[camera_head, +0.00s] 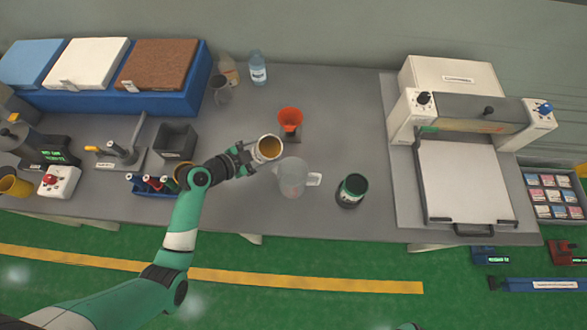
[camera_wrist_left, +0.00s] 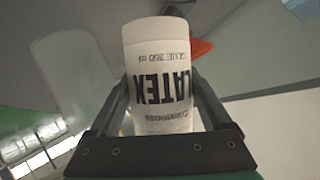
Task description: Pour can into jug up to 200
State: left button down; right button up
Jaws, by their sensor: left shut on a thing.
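My left gripper (camera_head: 243,159) is shut on a white can (camera_head: 268,148), held above the table just left of and behind the clear jug. The can's open top faces up toward the head camera and shows a yellowish inside. In the left wrist view the can (camera_wrist_left: 158,80) sits between the two fingers of my left gripper (camera_wrist_left: 160,115), and its label reads LATEX upside down. The clear jug (camera_head: 292,178) stands upright on the grey table with its handle to the right. I cannot make out its scale or contents. My right gripper is not in view.
An orange funnel (camera_head: 290,118) stands behind the jug. A dark green can (camera_head: 352,190) stands to its right. A roller machine (camera_head: 465,150) fills the right of the table (camera_head: 330,90). A dark square bin (camera_head: 177,141) and a blue tool rack (camera_head: 150,185) are to the left.

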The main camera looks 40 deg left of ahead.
pick_arm(q)
jog(key=shift+d+r, duration=0.15)
jog(key=shift+r, duration=0.4)
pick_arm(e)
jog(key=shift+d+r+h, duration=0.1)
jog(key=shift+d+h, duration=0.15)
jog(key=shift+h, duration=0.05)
